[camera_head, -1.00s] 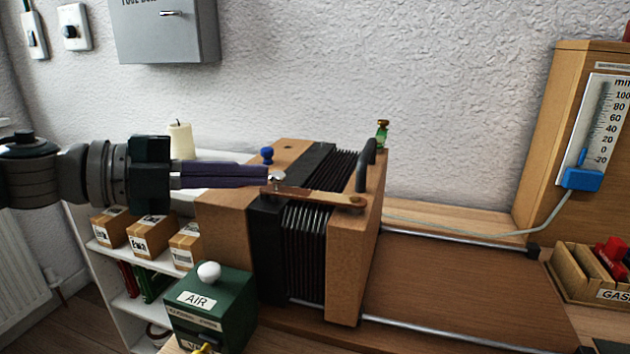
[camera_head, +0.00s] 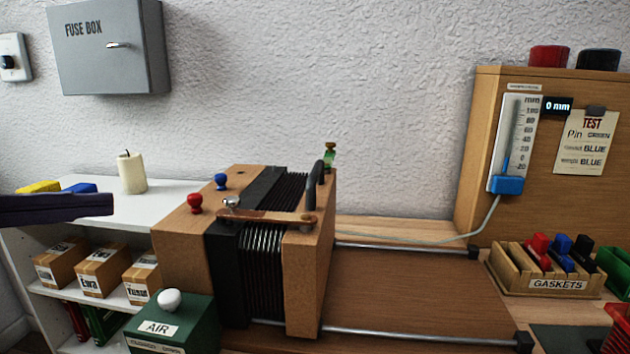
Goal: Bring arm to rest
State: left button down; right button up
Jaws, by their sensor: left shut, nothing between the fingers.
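A flat wooden arm (camera_head: 268,215) lies across the top of the black pleated bellows (camera_head: 262,275). Its left end is beside a silver ball knob (camera_head: 231,201) on the black plate; its right end is at a round fitting on the right wooden board (camera_head: 308,255). I cannot tell whether the arm touches the left block. My left gripper (camera_head: 108,204) comes in at the left edge with dark purple fingers shut and empty. It is apart from the bellows, in front of the white shelf top. Most of it is out of frame. My right gripper is not in view.
Red (camera_head: 195,203) and blue (camera_head: 221,181) knobs stand on the left wooden block (camera_head: 180,243). A green AIR box (camera_head: 175,325) is in front. A candle (camera_head: 131,172) stands on the shelf. Rails and a bare board lie right, before a gasket rack (camera_head: 545,282) and gauge cabinet (camera_head: 480,150).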

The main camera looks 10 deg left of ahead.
pick_arm(q)
jog(key=s+d+f+n+g+y+p, duration=0.2)
jog(key=s+d+n+g+y+p, duration=0.25)
jog(key=s+d+n, duration=0.4)
jog(key=s+d+f+n+g+y+p, duration=0.35)
jog(key=s+d+n+y+p, duration=0.2)
jog(key=s+n, duration=0.65)
notch_tip(320, 180, up, 38)
jog(key=w+n+p, duration=0.1)
jog(key=p, duration=3.6)
jog(key=shift+a+r, duration=0.15)
jog(key=shift+a, duration=0.15)
